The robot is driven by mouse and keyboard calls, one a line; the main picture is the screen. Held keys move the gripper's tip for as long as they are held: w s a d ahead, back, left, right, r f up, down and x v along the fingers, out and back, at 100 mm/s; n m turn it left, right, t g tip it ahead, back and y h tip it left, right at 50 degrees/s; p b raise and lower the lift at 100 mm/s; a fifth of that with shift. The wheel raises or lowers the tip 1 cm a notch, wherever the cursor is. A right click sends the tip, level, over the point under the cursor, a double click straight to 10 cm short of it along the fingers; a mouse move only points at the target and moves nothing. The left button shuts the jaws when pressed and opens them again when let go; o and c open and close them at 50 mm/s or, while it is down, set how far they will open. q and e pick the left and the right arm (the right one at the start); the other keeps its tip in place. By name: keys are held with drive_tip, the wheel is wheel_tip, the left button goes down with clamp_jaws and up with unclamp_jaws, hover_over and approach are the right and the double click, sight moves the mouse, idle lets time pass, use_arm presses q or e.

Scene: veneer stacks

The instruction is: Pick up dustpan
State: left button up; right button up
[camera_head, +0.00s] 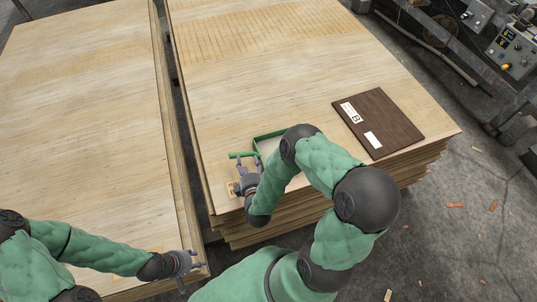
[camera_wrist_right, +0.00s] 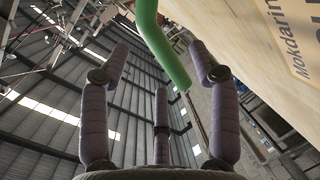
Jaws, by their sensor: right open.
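The green dustpan lies near the front left corner of the right veneer stack. Its pan rim (camera_head: 268,136) shows behind my right arm, and its handle (camera_head: 238,154) points left; part of the pan is hidden by the arm. My right gripper (camera_head: 249,161) is open at the handle. In the right wrist view, the green handle (camera_wrist_right: 163,50) passes between the spread fingers of the gripper (camera_wrist_right: 158,75), which are not closed on it. My left gripper (camera_head: 184,277) is low, at the front right corner of the left stack, away from the dustpan; its finger opening is unclear.
A dark brown board (camera_head: 392,130) with white labels lies on the right stack (camera_head: 260,60). The left stack (camera_head: 85,120) stands across a narrow gap. Machinery with a control panel (camera_head: 512,45) is at the upper right. Wood scraps litter the floor (camera_head: 450,240).

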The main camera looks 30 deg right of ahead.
sight(245, 155)
drive_tip(key=shift+r+b+x, duration=0.1)
drive_tip(key=shift+b+x, duration=0.4)
drive_tip(key=shift+x, duration=1)
drive_tip(key=shift+r+b+x, duration=0.15)
drive_tip(key=shift+b+x, duration=0.35)
drive_tip(key=shift+x, duration=1.05)
clamp_jaws()
